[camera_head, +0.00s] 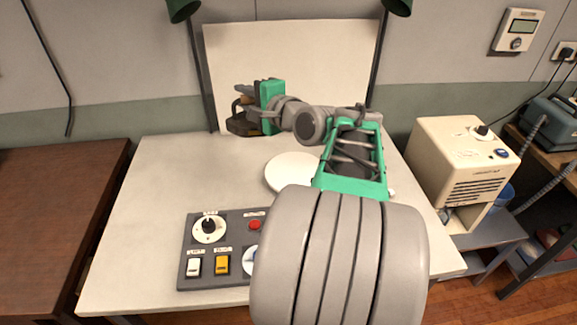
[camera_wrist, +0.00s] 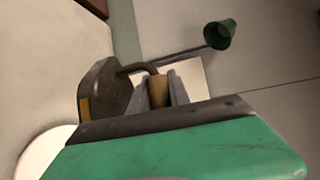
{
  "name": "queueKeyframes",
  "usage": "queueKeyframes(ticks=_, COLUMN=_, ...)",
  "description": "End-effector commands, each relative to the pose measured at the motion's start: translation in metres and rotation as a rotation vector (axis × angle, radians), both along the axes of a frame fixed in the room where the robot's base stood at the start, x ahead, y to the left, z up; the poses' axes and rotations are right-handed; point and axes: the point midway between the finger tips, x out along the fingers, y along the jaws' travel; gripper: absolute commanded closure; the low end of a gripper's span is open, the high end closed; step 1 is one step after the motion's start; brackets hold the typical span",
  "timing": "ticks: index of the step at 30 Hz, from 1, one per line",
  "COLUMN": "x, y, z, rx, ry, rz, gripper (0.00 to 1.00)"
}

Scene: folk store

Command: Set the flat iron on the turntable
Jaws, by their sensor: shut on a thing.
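The flat iron (camera_head: 241,124) is a dark, worn iron with a wooden handle, at the back left of the white table. My gripper (camera_head: 247,97) is shut on its handle, and the iron hangs from it. In the wrist view the iron (camera_wrist: 103,98) is at left, and its wooden handle (camera_wrist: 158,91) sits between the fingers of my gripper (camera_wrist: 160,97). The turntable (camera_head: 288,172) is a round white disc in the middle of the table, bare where visible; my arm hides its right part. Its edge also shows in the wrist view (camera_wrist: 38,154), at lower left.
A grey control panel (camera_head: 185,248) with a dial, buttons and switches is at the table's front, partly hidden by my arm. A white backdrop board (camera_head: 300,50) stands behind, with green lamps (camera_head: 183,9) above. A cream box (camera_head: 462,160) stands to the right. The table's left side is clear.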

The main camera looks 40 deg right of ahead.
Motion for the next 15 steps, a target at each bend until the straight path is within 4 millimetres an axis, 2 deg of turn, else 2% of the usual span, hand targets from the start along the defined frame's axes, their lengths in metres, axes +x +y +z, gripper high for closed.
queueKeyframes(ticks=10, x=0.0, y=0.001, z=-0.032, rx=-0.004, ry=-0.004, rz=0.002, gripper=1.0)
queueKeyframes(ticks=15, x=0.0, y=0.0, z=-0.056, rx=-0.004, ry=-0.005, rz=0.0, gripper=1.0)
